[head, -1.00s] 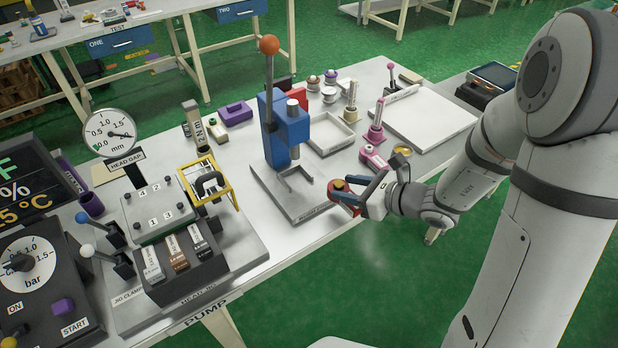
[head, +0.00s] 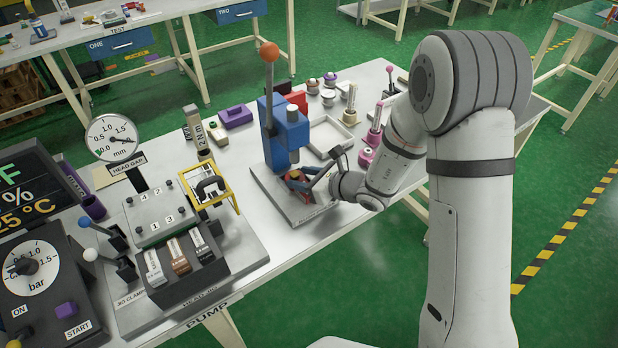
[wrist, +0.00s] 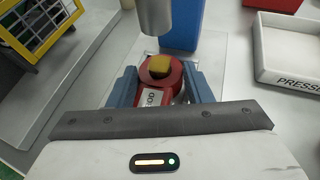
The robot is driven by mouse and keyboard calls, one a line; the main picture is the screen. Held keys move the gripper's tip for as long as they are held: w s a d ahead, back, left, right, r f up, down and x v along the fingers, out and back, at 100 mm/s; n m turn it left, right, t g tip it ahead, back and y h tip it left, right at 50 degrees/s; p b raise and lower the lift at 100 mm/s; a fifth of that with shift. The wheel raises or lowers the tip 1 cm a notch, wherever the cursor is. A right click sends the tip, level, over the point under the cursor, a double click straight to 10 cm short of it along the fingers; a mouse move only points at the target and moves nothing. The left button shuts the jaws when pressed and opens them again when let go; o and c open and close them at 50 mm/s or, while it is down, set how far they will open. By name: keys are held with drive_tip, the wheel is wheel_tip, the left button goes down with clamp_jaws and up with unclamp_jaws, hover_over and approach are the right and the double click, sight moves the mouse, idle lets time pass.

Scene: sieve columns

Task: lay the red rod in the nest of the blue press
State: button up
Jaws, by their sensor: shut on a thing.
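The red rod (wrist: 172,76) is between the blue fingers of my gripper (wrist: 162,84) in the wrist view. It has a round red end with a yellow-brown piece in it and a white label on its near part. In the head view my gripper (head: 302,180) is shut on the rod low over the front of the base plate of the blue press (head: 290,137). The press's silver ram (wrist: 155,16) is just beyond the rod in the wrist view. The nest is hidden behind the rod and fingers. I cannot tell whether the rod touches it.
The press's lever with an orange ball (head: 269,52) stands upright. A pale tray (head: 349,146) lies right of the press. A yellow-framed guard (head: 225,190) stands to its left on the jig plate. Pink-based tools (head: 375,135) stand near my arm.

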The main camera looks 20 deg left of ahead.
drive_tip(key=o, duration=1.2)
